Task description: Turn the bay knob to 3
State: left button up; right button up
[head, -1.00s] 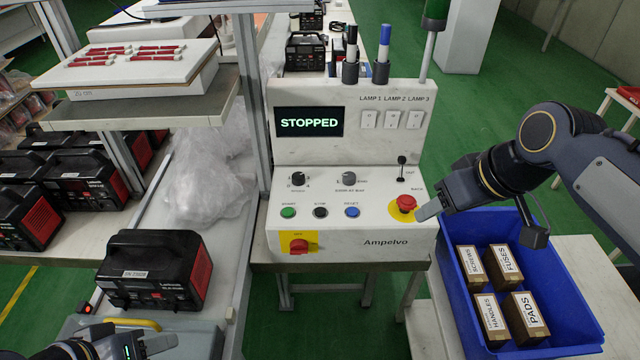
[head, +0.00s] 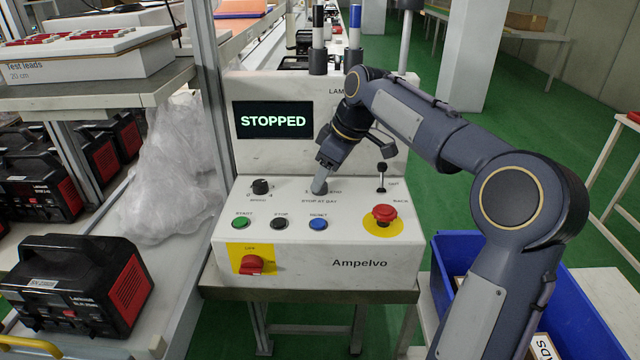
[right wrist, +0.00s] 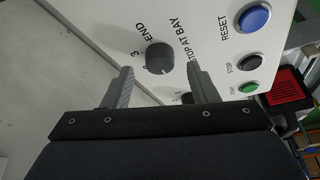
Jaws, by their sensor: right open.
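The control panel box (head: 300,262) marked Ampelvo stands in the middle of the head view, its screen (head: 273,121) reading STOPPED. The bay knob (right wrist: 160,56) is a dark round knob beside the words STOP AT BAY, with 3 and END printed near it. Its pointer is too small to read surely. In the head view my right gripper (head: 319,186) points down over this knob and hides it. In the right wrist view the open fingers lie on either side of the knob, with gaps showing. My left gripper is out of view.
Near the bay knob are another black knob (head: 261,187), a black lever (head: 382,172), a red mushroom button (head: 384,213), green, black and blue (head: 318,224) buttons, and a red switch (head: 251,265). A blue crate (head: 572,300) stands at right. Plastic wrap (head: 175,170) lies left.

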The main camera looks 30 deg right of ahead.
jog(key=shift+x, duration=1.05)
jog(key=shift+c, duration=0.2)
jog(key=c, duration=0.9)
